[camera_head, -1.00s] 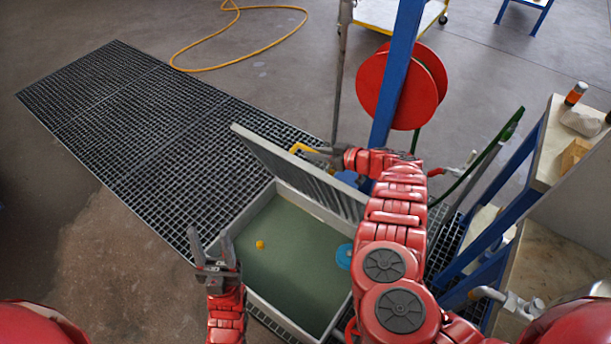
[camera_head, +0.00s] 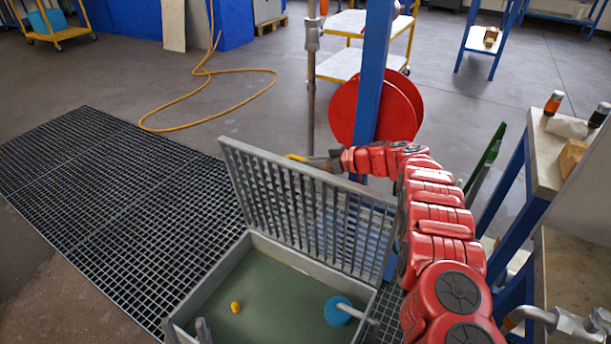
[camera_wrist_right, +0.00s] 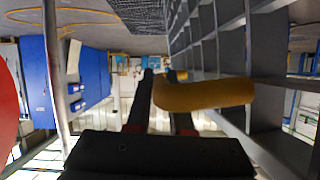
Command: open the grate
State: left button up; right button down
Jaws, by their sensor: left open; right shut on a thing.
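The grey grate (camera_head: 310,205) is a slotted lid standing steeply raised along the far side of a box-like pit (camera_head: 262,290). A yellow handle (camera_head: 297,158) is at its upper edge, behind it. My right gripper (camera_head: 333,162) is shut on this handle; its arm reaches over from the right. In the right wrist view the handle (camera_wrist_right: 205,94) lies across the dark fingers of my right gripper (camera_wrist_right: 160,85), beside the grate's bars (camera_wrist_right: 215,50). My left gripper (camera_head: 188,332) shows only its fingertips at the bottom edge, open and apart from the grate.
A yellow object (camera_head: 236,307) and a blue round valve (camera_head: 338,311) are inside the pit. A blue post (camera_head: 374,75) with a red hose reel (camera_head: 375,112) stands behind the grate. A workbench (camera_head: 545,165) is at right. Floor grating (camera_head: 110,190) extends left.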

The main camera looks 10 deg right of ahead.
jog(key=shift+w+d+f+b, duration=0.25)
jog(key=shift+d+b, duration=0.1)
jog(key=shift+b, duration=0.05)
jog(key=c, duration=0.8)
grip_release()
jog(key=shift+w, duration=0.15)
jog(key=shift+r, duration=0.1)
